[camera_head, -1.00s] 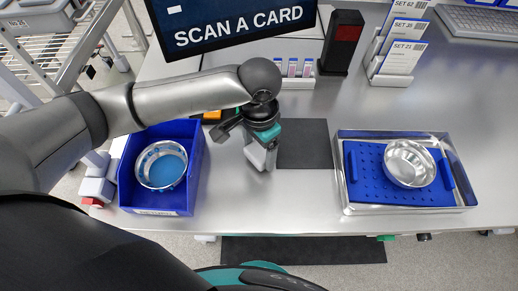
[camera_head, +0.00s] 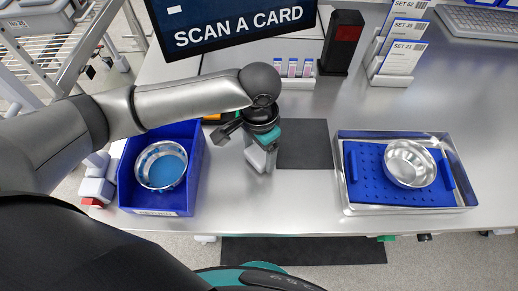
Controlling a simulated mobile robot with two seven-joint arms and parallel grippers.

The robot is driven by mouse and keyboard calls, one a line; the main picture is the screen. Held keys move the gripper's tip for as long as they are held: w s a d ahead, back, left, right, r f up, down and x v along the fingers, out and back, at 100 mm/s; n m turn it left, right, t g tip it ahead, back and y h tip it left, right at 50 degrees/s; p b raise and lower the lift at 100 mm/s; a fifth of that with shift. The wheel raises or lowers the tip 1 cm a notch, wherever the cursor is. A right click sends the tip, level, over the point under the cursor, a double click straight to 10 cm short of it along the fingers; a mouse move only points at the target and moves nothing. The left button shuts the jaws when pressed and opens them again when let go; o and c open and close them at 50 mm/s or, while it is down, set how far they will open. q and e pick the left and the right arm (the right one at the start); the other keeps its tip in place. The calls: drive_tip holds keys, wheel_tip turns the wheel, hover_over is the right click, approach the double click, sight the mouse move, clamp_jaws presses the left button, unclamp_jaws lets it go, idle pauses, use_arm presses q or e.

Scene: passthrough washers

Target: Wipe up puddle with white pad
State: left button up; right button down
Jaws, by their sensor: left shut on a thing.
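My left gripper (camera_head: 262,160) points down at the steel counter (camera_head: 310,205), between the blue bin and the dark mat. It is shut on a pale thing that I take to be the white pad, low at or just above the counter. The pad is mostly hidden by the fingers, and I cannot tell whether it touches the counter. I cannot make out a puddle; any liquid near the gripper is hidden or too faint against the shiny steel. My right gripper is not in view.
A blue bin (camera_head: 192,193) holding a round metal bowl (camera_head: 162,151) stands left. A dark mat (camera_head: 303,143) lies right of the gripper. A metal tray (camera_head: 350,205) with a blue insert and a steel bowl (camera_head: 410,163) stands right. A screen (camera_head: 240,22) and card holders are behind.

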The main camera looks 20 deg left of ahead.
use_arm(q)
drive_tip(key=shift+f, duration=0.55)
